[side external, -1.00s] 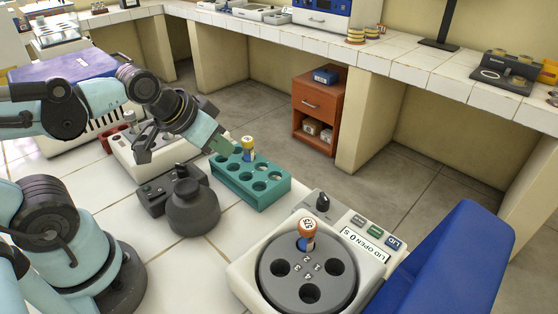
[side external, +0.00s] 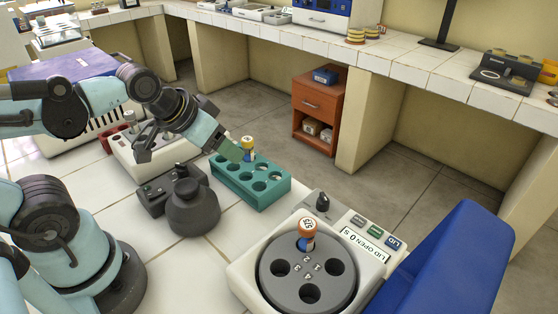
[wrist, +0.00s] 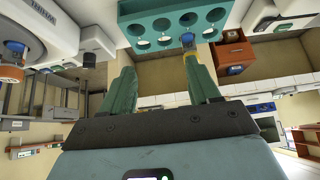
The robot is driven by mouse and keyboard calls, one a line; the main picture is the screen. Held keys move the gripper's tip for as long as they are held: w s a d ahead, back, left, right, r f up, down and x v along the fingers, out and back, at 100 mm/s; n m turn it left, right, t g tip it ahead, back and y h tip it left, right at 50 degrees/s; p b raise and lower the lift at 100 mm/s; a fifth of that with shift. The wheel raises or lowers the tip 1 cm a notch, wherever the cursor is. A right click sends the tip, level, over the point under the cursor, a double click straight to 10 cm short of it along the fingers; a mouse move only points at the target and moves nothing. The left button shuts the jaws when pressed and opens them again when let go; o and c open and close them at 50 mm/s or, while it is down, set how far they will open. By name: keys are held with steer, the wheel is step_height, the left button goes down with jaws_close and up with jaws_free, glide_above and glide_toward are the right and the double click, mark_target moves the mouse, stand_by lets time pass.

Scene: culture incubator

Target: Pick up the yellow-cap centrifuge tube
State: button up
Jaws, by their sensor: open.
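The yellow-cap tube (side external: 248,143) stands upright in a hole of the teal rack (side external: 262,195), its cap above the rack top. In the wrist view the tube (wrist: 188,42) shows at the tip of the right-hand finger, with its yellow part partly hidden by that finger. My gripper (side external: 232,150) is beside the tube at its left in the side view, angled down at about cap height. In the wrist view my gripper (wrist: 161,72) has its two green fingers wide apart with nothing held between them. I cannot tell whether a finger touches the tube.
An orange-capped tube (side external: 307,229) sits in the open centrifuge (side external: 250,265) in front of the rack. A dark grey vortex-like device (side external: 193,207) stands left of the rack. A white device (side external: 150,160) lies behind it. The rack's other holes look empty.

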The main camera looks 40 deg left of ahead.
steer(key=m+g, duration=0.2)
steer(key=g, duration=0.5)
glide_toward(246, 139)
steer(key=f, duration=0.6)
steer(key=shift+s+d+f, duration=0.1)
steer(key=shift+s+d, duration=0.1)
steer(key=shift+s, duration=0.15)
steer(key=shift+w+a+f, duration=0.1)
steer(key=shift+w+f, duration=0.1)
steer(key=shift+f, duration=1.15)
steer(key=shift+w+a+f, duration=0.1)
steer(key=shift+w+f, duration=0.1)
steer(key=shift+f, duration=1.1)
steer(key=c, duration=1.1)
